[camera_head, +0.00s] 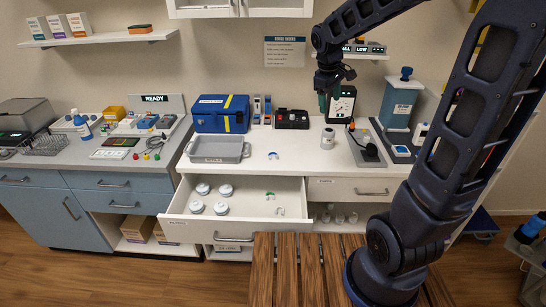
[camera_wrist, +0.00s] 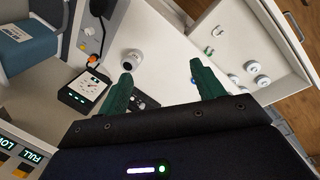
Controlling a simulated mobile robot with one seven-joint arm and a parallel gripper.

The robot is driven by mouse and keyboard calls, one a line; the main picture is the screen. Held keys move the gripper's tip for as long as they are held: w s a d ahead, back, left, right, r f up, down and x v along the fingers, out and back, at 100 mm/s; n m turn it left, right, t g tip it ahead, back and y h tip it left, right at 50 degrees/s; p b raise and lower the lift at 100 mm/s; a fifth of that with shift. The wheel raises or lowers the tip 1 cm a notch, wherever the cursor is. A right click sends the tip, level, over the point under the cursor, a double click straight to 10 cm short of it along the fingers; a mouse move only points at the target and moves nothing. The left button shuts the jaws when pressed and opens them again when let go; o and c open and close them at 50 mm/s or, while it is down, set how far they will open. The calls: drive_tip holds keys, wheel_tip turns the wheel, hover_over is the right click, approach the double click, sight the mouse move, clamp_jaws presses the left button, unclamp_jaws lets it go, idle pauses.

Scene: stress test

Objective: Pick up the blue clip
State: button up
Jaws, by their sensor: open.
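A small blue clip (camera_head: 272,155) lies on the white counter, right of the grey tray, behind the open drawer. In the wrist view, a bit of blue (camera_wrist: 194,79) that looks like this clip shows beside the right finger, mostly hidden by it. My gripper (camera_head: 323,102) is in the air over the back of the counter, right of the clip and apart from it. In the wrist view, my gripper (camera_wrist: 163,72) has its two green fingers wide apart with nothing between them.
The open drawer (camera_head: 177,228) holds several white round lids, a green clip (camera_head: 270,196) and a white clip (camera_head: 280,211). A grey tray (camera_head: 218,160) and blue case (camera_head: 221,113) stand left. A white cylinder (camera_head: 328,138) and black-screened device (camera_head: 341,104) stand near my gripper.

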drive_tip(key=w+a+f+n+h, duration=0.1)
drive_tip(key=w+a+f+n, duration=0.25)
drive_tip(key=a, duration=0.25)
drive_tip(key=w+a+f+n+h, duration=0.1)
drive_tip(key=w+a+f+n, duration=0.1)
drive_tip(key=w+a+f, duration=0.3)
drive_tip(key=n, duration=0.5)
approach(272, 154)
drive_tip(key=shift+g+h, duration=0.3)
drive_tip(key=shift+g, duration=0.1)
drive_tip(key=x, duration=0.8)
drive_tip(key=shift+w+a+f, duration=0.15)
drive_tip(key=shift+w+f, duration=0.1)
drive_tip(key=shift+w, duration=0.15)
drive_tip(key=c, duration=1)
